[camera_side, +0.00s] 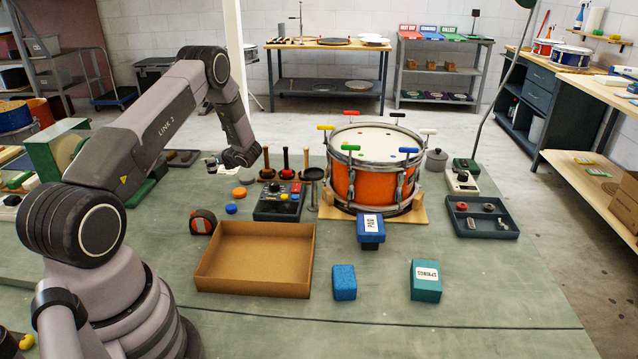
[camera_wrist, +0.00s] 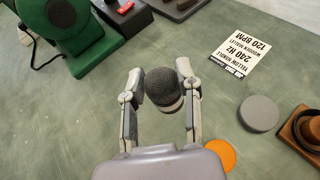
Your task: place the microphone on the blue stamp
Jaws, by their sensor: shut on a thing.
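The microphone (camera_wrist: 164,84), with a dark mesh head and a pale collar, is between the two fingers of my gripper (camera_wrist: 160,88) in the wrist view. My gripper is shut on it. The lower part of the microphone is hidden. In the side view the wrist end of my arm is left of the mallets, and the microphone cannot be made out clearly. A blue block with a white label on a dark foot, likely the blue stamp (camera_side: 370,236), stands in front of the drum, well to the right of my gripper. It is not in the wrist view.
An open cardboard tray (camera_side: 254,289), a blue block (camera_side: 344,283) and a teal box (camera_side: 426,281) stand at the front. The orange drum (camera_side: 372,181) with upright keys stands behind the stamp. A control box (camera_side: 279,202) and mallets lie between. The right front mat is clear.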

